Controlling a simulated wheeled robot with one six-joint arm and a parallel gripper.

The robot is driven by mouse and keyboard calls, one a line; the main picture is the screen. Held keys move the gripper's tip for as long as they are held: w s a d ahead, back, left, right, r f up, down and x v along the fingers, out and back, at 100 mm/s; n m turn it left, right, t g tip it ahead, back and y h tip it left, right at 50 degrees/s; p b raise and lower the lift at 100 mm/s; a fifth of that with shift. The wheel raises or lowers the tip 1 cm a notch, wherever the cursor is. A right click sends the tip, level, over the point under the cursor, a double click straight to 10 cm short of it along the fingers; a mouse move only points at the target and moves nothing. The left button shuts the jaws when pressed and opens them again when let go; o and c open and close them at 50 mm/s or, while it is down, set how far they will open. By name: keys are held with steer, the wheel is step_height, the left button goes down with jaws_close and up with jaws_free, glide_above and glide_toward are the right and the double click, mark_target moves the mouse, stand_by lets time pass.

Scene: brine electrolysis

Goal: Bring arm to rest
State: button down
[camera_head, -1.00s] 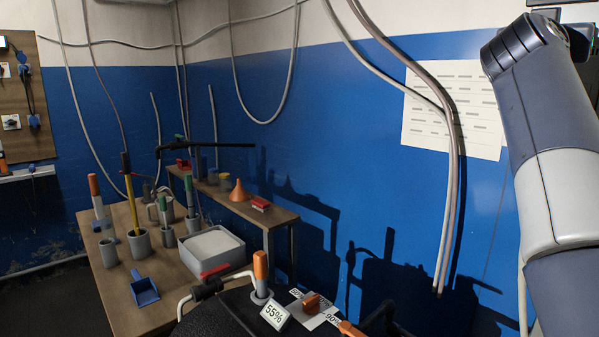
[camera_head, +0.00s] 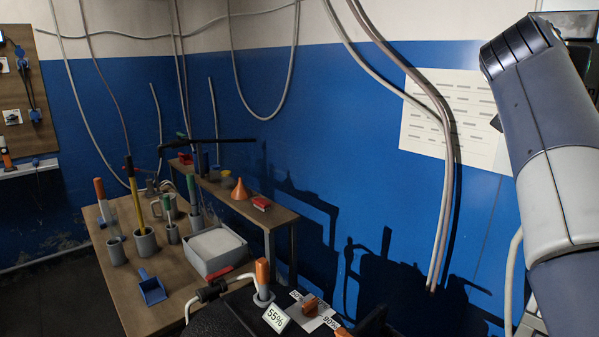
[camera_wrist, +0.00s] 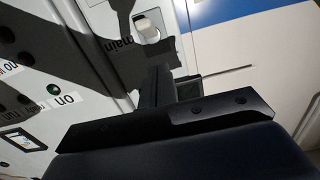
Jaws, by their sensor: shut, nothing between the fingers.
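My gripper (camera_wrist: 160,88) shows dark at the middle of the wrist view, its fingers together with nothing between them. It points toward a light grey panel (camera_wrist: 88,85) with the labels "main" and "on". A pale switch knob (camera_wrist: 148,30) on that panel is just beyond the fingertips; I cannot tell whether they touch it. In the head view my arm is raised and bent at the right edge, and my gripper is out of that view.
A wooden table (camera_head: 177,285) at the left holds several pots, a blue scoop (camera_head: 151,288) and a grey tray (camera_head: 215,250). Cables hang (camera_head: 447,200) on the blue wall.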

steer(key=shift+s+a+r+g+y+p, duration=0.15)
steer(key=shift+r+g+y+p, duration=0.3)
steer(key=shift+p, duration=1.1)
steer(key=shift+s+a+f+b, duration=0.1)
steer(key=shift+s+a+b, duration=0.3)
steer(key=shift+b, duration=0.05)
steer(key=shift+f, duration=0.1)
